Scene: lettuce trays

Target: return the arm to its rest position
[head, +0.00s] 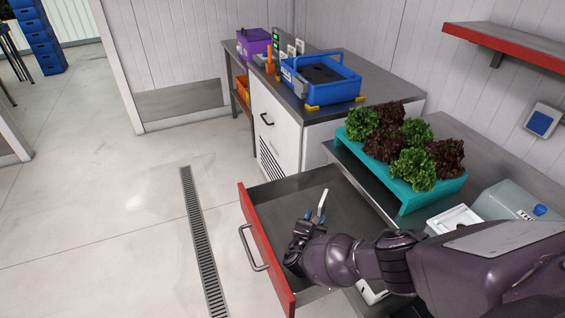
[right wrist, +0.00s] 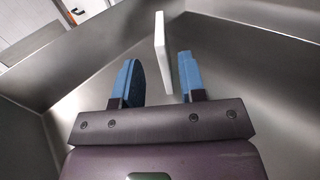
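My right arm reaches in from the lower right in the head view. Its gripper (head: 312,222) is over or inside the open drawer (head: 245,200), which has a red front and a grey inside. In the right wrist view the two blue fingers (right wrist: 161,78) stand apart. A thin white flat piece (right wrist: 162,50) stands upright just beyond and between the fingertips, with gaps at its sides. It also shows at the gripper in the head view (head: 322,201). I cannot tell what it is or what supports it. My left gripper is not in view.
A teal tray (head: 408,203) of green and dark red lettuces stands on the steel counter above the drawer. A blue crate (head: 333,93) and a purple box (head: 253,42) are on the farther bench. A red-edged shelf (head: 505,47) is at upper right. The floor at left is clear.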

